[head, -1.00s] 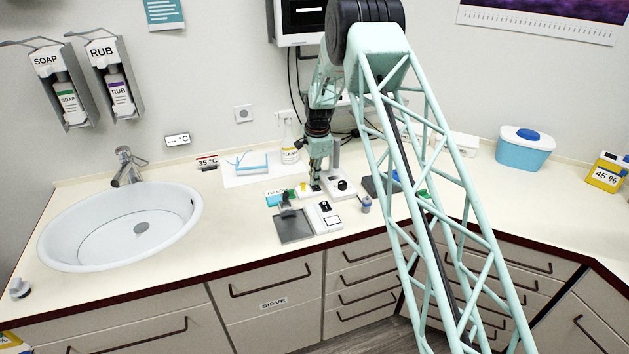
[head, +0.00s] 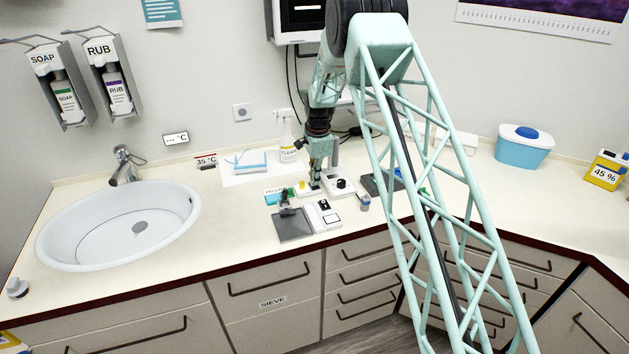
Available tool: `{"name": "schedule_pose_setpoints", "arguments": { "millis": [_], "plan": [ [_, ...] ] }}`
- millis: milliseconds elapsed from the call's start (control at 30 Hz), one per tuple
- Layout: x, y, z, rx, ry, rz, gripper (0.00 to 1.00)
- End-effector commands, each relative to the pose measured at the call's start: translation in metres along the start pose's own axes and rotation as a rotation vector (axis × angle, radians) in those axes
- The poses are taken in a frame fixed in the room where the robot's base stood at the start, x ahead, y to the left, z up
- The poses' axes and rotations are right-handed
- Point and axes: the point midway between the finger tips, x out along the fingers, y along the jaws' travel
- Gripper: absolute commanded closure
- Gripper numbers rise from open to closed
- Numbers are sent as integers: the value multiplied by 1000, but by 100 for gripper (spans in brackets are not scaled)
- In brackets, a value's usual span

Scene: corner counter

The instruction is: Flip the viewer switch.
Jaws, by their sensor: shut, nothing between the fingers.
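My gripper (head: 315,187) points down over the counter, its fingers shut and empty. Its fingertips are at the right part of a small white box (head: 303,193) with a yellow part on top; I cannot tell whether they touch it. A white unit with a black knob (head: 342,187) stands just right of the gripper. In front is a white device with a dark part and a pale window (head: 326,217), beside a grey plate (head: 293,227). None of these is marked clearly enough for me to tell which one carries the viewer switch. The fingers hide part of the small white box.
A small grey bottle (head: 364,203) stands close on the right. A cleaner bottle (head: 288,142) and a blue item on a white sheet (head: 241,177) are behind to the left. The sink (head: 55,238) is further left. The front counter between sink and grey plate is clear.

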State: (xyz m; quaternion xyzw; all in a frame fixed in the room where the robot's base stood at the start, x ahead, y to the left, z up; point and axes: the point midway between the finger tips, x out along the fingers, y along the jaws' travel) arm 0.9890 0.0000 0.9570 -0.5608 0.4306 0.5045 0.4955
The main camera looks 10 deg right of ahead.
Motion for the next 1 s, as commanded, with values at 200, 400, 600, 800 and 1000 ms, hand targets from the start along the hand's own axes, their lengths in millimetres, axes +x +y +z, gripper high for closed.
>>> {"name": "schedule_pose_setpoints", "arguments": {
  "millis": [200,400,600,800,1000],
  "plan": [
    [-3,-1,0,0,0,-1,100],
    [-17,-5,0,0,0,-2,100],
    [-40,-10,0,0,0,-2,100],
    [-67,-17,0,0,0,-2,100],
    [-96,-25,0,0,0,-3,100]
  ]
}}
